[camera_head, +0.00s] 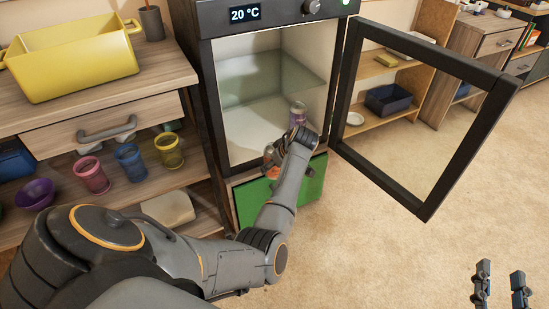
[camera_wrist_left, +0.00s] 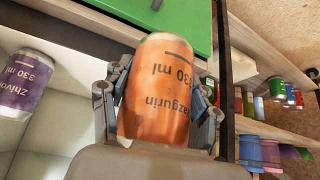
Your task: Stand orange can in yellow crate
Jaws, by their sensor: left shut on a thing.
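The orange can (camera_wrist_left: 158,92) is held between both fingers of my left gripper (camera_wrist_left: 160,80) in the left wrist view. In the head view only a small part of the can (camera_head: 268,152) shows beside my left gripper (camera_head: 275,158), which is at the front of the open fridge. The gripper and wrist hide most of the can there. The yellow crate (camera_head: 75,65) stands on the wooden cabinet top at the upper left, well away from the can; its visible inside looks empty. My right gripper (camera_head: 501,288) is open and empty at the lower right, over the floor.
A purple can (camera_head: 297,113) stands in the fridge; it also shows in the left wrist view (camera_wrist_left: 27,82). The fridge's glass door (camera_head: 432,205) is swung open to the right. A dark cup (camera_head: 151,22) is beside the crate. Colored cups (camera_head: 131,162) stand on the shelf below.

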